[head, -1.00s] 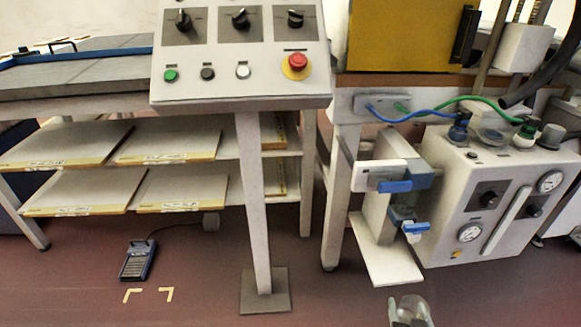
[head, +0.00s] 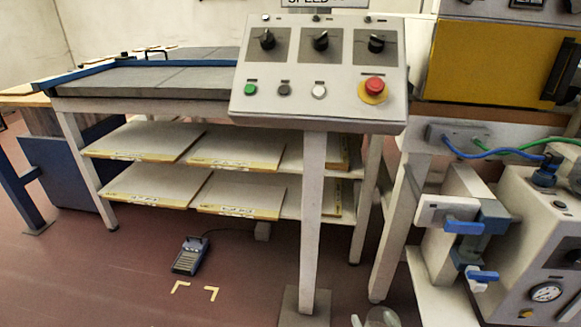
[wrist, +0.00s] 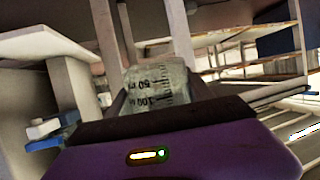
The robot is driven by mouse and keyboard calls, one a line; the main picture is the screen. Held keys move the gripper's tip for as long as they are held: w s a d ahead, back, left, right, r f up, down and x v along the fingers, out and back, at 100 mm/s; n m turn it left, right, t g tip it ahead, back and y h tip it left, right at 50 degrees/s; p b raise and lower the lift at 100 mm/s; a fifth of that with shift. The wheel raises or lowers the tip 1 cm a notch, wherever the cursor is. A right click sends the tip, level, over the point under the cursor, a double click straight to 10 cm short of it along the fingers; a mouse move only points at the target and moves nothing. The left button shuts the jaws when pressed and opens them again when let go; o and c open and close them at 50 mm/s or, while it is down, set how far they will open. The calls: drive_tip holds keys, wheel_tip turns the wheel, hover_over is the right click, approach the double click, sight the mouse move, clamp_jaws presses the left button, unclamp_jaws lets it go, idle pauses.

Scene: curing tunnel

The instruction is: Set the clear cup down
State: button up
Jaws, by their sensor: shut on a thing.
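The clear cup (wrist: 155,88) shows in the wrist view, a see-through cup with dark printed graduation marks. My gripper (wrist: 158,100) is shut on it, with the cup between the dark fingers. In the head view only the upper part of the cup (head: 380,318) shows at the bottom edge, right of centre. The rest of it is cut off by the frame. The cup is in the air, in front of the control panel's post.
A control panel (head: 318,75) on a post stands ahead. Shelves with flat boards (head: 150,140) are at left. A foot pedal (head: 189,256) lies on the floor. A grey machine (head: 535,215) with gauges and blue-handled valves stands at right. Open floor (head: 110,285) is at lower left.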

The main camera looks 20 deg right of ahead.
drive_tip(key=w+a+r+n+y, duration=0.2)
drive_tip(key=a, duration=0.5)
drive_tip(key=w+a+r+n+y, duration=0.2)
drive_tip(key=a, duration=0.4)
wheel_tip(320, 180, up, 13)
drive_tip(key=s+p, duration=0.2)
drive_tip(key=p, duration=2.1)
drive_tip(key=shift+s+t+p, duration=0.3)
drive_tip(key=shift+t+p, duration=0.1)
drive_tip(key=shift+a+r, duration=0.1)
drive_tip(key=shift+a, duration=0.05)
